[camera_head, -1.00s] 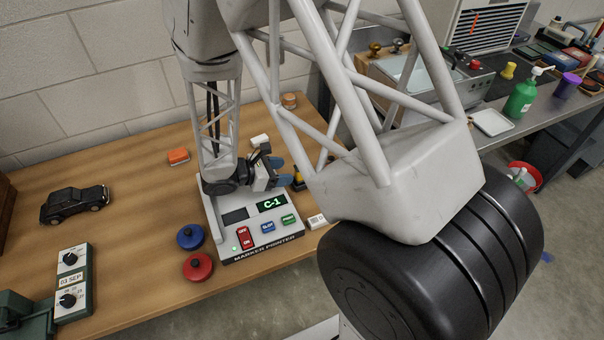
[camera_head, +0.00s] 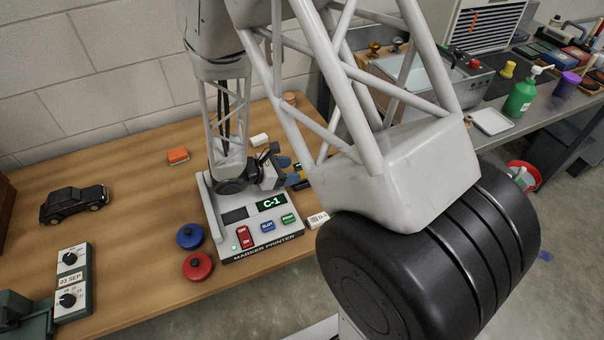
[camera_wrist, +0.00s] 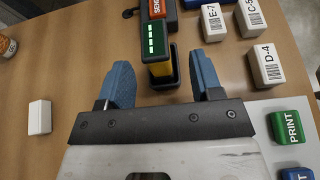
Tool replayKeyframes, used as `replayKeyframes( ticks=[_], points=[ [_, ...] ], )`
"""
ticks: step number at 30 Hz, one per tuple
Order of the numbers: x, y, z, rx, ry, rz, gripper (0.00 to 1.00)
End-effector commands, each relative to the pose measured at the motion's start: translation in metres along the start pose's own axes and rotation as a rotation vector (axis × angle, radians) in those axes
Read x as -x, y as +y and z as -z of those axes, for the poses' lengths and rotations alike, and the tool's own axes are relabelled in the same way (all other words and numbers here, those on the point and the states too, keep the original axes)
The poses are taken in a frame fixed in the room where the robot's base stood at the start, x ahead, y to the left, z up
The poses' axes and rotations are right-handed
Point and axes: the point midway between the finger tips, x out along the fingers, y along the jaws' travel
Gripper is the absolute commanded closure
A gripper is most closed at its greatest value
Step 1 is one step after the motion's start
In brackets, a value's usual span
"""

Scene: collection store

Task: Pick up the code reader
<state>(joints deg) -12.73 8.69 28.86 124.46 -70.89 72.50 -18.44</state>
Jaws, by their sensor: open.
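My gripper (camera_wrist: 160,70) is open, with one finger on each side and visible gaps to the reader. In the head view my gripper (camera_head: 288,171) is low behind the marker printer's right side. Only a little of the reader shows there; the rest is hidden by the fingers and my arm.
The marker printer (camera_head: 262,240) is close beside my gripper. White coded blocks, E-7 (camera_wrist: 213,22) and D-4 (camera_wrist: 266,66), stand right of the reader. A plain white block (camera_wrist: 39,117) lies to the left. An orange block (camera_head: 178,155) and black toy car (camera_head: 75,204) are farther left.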

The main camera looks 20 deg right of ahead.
Motion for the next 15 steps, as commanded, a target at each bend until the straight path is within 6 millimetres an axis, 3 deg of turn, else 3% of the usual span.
replayKeyframes(
  ticks=[8, 15],
  points=[
    [-0.001, 0.000, 0.000, 0.000, 0.000, 0.000, 0.40],
    [-0.013, 0.001, 0.000, 0.000, 0.000, 0.000, 0.40]
  ],
)
